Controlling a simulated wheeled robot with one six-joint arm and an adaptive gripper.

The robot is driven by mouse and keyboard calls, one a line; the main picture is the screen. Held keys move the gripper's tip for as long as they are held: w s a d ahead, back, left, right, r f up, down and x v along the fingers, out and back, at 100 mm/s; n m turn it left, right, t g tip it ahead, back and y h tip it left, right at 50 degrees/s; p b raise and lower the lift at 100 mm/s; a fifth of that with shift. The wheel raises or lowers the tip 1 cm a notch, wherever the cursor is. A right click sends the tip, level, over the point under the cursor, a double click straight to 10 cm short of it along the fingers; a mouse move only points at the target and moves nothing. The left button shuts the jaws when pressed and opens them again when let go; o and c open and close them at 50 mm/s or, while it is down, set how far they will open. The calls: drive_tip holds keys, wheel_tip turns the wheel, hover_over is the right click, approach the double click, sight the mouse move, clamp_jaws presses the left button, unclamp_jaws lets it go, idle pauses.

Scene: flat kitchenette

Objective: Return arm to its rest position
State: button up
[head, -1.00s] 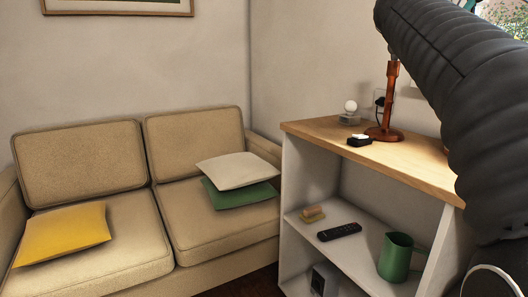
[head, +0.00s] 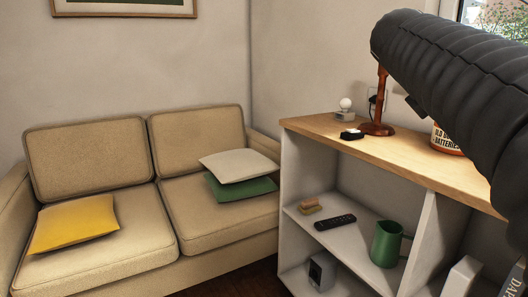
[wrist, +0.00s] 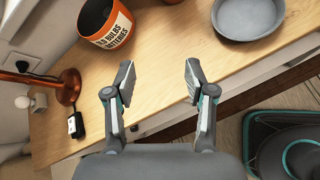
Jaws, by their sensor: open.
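My gripper (wrist: 158,85) is open and empty in the wrist view, its two fingers apart above the front edge of the wooden shelf top (wrist: 142,72). In the head view my dark-sleeved arm crosses the upper right, over the shelf unit, and the gripper itself is out of that picture.
On the shelf top (head: 400,160) stand a copper lamp base (head: 377,129), a bulb (head: 345,105), a small black-and-white item (head: 351,134) and an orange battery tub (wrist: 106,22). A grey dish (wrist: 249,16) lies right. Below are a green jug (head: 386,243) and remote (head: 335,222). A sofa (head: 100,240) stands left.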

drive_tip(key=s+a+f+m+y, duration=0.3)
drive_tip(key=s+a+f+m, duration=0.2)
drive_tip(key=f, duration=0.5)
drive_tip(key=s+a+f+m+t+y, duration=0.1)
drive_tip(key=s+a+f+m+y, duration=0.3)
drive_tip(key=a+f, duration=0.5)
drive_tip(key=s+a+f+m+y, duration=0.3)
drive_tip(key=s+a+f+m, duration=0.3)
drive_tip(key=f, duration=0.6)
drive_tip(key=shift+s+a+m+t+p, duration=0.15)
drive_tip(key=shift+a+m+t+p, duration=0.25)
drive_tip(key=shift+a+m, duration=0.4)
drive_tip(key=shift+d, duration=0.1)
